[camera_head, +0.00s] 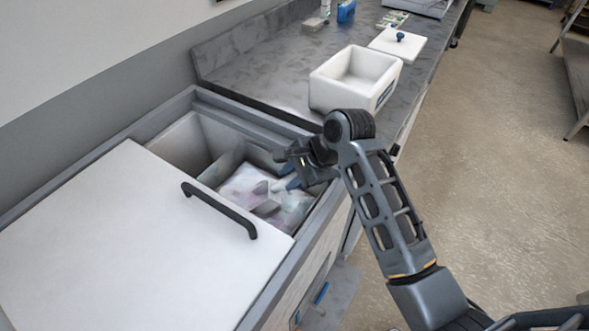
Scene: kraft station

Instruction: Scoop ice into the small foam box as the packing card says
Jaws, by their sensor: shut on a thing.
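My gripper (287,167) reaches down into the open part of the ice bin (186,148). It is shut on the blue handle of a scoop (292,184). The scoop's lower part is hard to tell from the ice (243,186) and grey pieces below it. Whether it holds ice I cannot tell. The small white foam box (321,91) stands open on the counter beyond the bin, with a blue label on its side. I see no ice in it, but its floor is partly hidden. Its white lid (411,48) with a blue knob lies behind it.
A white sliding cover (110,240) with a black handle (222,212) closes the near part of the bin. The bin's grey rim surrounds the opening. A small printed card (392,19), a blue item (346,12) and a pale tray-like object (418,6) are farther back on the counter.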

